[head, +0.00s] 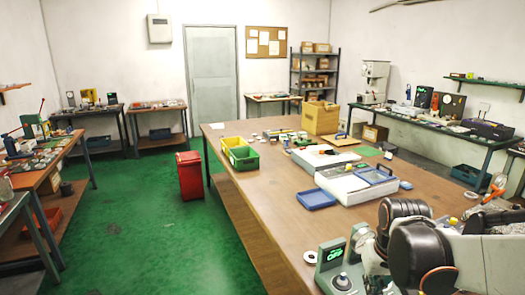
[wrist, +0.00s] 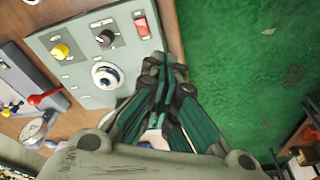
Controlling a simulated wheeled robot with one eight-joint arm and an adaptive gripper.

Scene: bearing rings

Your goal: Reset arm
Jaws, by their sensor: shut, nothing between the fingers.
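My gripper (wrist: 163,68) shows in the wrist view with its dark, green-sided fingers together and nothing between them. It is beside a grey control panel (wrist: 75,75) with a yellow knob, a black knob, a red switch and a white dial, and in front of the edge of a brown surface. I cannot tell whether it touches anything. In the head view my arm fills the lower right corner, and my fingers cannot be made out there.
A large brown table (head: 255,195) bears yellow and green bins (head: 243,157), a blue tray (head: 316,199), a wooden box (head: 320,118) and a grey-green instrument (head: 338,270) near my arm. A red bin (head: 190,175) stands on the green floor (head: 135,215), which is mostly clear left of the table.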

